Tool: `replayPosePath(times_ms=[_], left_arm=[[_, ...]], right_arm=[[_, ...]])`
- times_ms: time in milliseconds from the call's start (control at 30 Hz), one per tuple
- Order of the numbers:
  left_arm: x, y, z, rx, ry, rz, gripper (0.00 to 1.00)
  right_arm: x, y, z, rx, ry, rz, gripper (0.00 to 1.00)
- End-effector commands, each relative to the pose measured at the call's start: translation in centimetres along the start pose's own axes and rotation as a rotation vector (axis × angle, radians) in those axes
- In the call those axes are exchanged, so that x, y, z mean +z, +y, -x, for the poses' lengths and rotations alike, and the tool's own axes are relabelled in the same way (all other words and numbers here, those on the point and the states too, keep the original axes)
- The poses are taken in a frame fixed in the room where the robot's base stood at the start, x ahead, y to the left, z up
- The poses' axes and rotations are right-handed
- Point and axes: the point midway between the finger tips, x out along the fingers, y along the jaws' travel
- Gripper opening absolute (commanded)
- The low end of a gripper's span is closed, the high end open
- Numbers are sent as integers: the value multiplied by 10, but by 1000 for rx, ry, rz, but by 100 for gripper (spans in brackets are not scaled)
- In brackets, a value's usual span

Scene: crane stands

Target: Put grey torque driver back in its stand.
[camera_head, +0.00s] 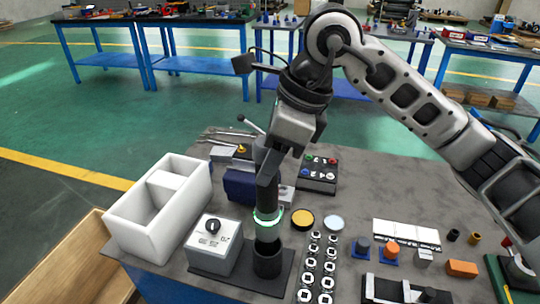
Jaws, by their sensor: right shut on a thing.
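The grey torque driver (267,230) is upright, with a dark upper body and a glowing green-white ring around its middle. My right gripper (266,172) is shut on its upper part, reaching down from above. The stand is a black round cup (269,262) on a dark base plate, directly below the driver. The driver's lower end meets the cup's mouth in the picture. I cannot tell how deep it sits, as the tip is hidden. My left gripper is not in view.
A white control box with a black knob (216,245) stands close left of the cup. A white divided bin (160,205) is farther left. A blue vise-like block (240,186) is behind. Round cells in a holder (313,268) and yellow and pale discs (303,219) lie right.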

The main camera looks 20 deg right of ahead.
Motion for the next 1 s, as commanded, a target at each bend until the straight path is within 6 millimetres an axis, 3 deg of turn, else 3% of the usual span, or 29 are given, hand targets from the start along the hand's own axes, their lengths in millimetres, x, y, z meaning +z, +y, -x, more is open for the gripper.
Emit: replayPosePath(times_ms=[1000], left_arm=[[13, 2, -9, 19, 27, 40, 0]], right_arm=[[-12, 0, -33, -4, -6, 1, 0]])
